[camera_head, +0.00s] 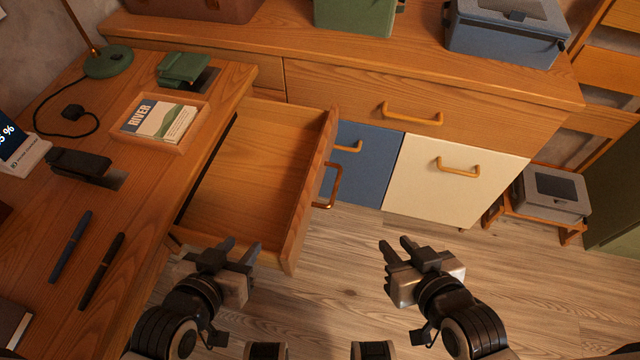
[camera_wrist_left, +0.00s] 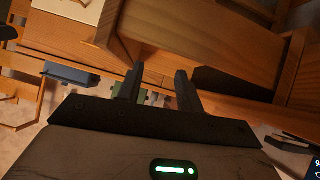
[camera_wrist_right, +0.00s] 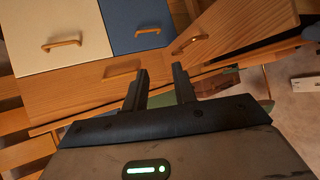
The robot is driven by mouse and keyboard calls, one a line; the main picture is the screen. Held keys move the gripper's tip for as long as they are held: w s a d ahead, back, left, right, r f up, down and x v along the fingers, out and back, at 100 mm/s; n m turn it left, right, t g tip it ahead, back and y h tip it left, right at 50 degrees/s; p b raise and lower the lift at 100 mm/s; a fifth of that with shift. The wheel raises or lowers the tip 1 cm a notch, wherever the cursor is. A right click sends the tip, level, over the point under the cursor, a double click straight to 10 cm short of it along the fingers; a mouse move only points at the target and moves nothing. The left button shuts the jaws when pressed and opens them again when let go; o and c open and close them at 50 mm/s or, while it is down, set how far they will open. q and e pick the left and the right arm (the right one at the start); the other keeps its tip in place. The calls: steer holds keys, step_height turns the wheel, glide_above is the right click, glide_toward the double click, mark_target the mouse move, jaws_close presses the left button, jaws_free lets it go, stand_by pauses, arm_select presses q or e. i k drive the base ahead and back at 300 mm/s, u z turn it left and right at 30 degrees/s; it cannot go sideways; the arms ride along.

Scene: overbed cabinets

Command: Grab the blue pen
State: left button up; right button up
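The blue pen (camera_head: 70,246) lies on the wooden desk at the left of the head view, beside a black pen (camera_head: 102,270) to its right. My left gripper (camera_head: 238,248) is open and empty, to the right of both pens, near the front of the open drawer; its open fingers also show in the left wrist view (camera_wrist_left: 158,88). My right gripper (camera_head: 398,250) is open and empty above the floor, in front of the cabinets; its spread fingers show in the right wrist view (camera_wrist_right: 160,85). Neither wrist view shows the blue pen.
An empty open drawer (camera_head: 250,170) juts out between the desk and the cabinets. On the desk are a tray (camera_head: 150,145) with a book, a black holder (camera_head: 80,163), a green lamp base (camera_head: 108,62) and a display (camera_head: 20,150). The desk around the pens is mostly clear.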

mark_target(83, 224)
steer(key=k, duration=0.45)
steer(key=u, duration=1.5)
